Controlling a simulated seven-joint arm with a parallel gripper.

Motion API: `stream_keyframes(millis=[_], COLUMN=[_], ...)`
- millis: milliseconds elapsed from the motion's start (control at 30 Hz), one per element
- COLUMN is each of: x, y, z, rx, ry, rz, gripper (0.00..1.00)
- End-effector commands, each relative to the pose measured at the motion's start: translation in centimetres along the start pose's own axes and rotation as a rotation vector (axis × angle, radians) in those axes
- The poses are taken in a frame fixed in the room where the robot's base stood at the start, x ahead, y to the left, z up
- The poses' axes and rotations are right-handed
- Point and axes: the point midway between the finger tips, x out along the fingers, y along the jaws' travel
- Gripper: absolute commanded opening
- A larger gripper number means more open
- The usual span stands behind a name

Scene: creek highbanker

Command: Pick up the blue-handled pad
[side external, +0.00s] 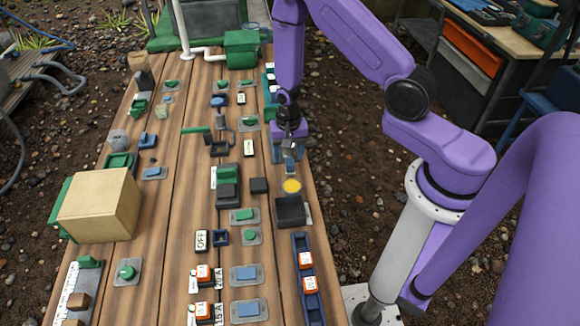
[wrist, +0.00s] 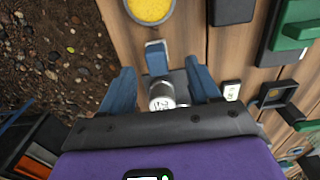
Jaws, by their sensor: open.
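My gripper (wrist: 160,68) is open, its two blue fingers standing either side of a small blue handle (wrist: 156,55) on a dark grey pad (wrist: 180,84). A round silver piece with dark markings (wrist: 162,96) stands behind the handle, also between the fingers. No finger clearly touches the handle; the height gap cannot be told. In the side external view my gripper (side external: 290,158) points down over the right side of the plank table and largely hides this pad.
A yellow disc (side external: 291,186) and a black block (side external: 290,211) lie in front of my gripper. A dark blue rail with orange switches (side external: 312,285) is nearer the camera. Several blue and green pieces on grey plates crowd the planks. A tan box (side external: 100,205) stands left.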

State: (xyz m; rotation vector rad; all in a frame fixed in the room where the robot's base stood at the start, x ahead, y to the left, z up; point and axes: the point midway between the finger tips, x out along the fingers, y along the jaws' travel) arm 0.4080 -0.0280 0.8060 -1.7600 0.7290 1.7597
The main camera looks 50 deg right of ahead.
Motion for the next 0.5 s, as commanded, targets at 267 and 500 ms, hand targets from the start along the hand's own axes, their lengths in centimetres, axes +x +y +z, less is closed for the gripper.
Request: stream_keyframes(millis=[267, 500], x=[2.7, 4.9], y=[0.4, 0.4], z=[-0.1, -0.1], rx=[-0.001, -0.001], ry=[-0.002, -0.001], rz=[0.002, 0.001], gripper=[0.62, 0.62])
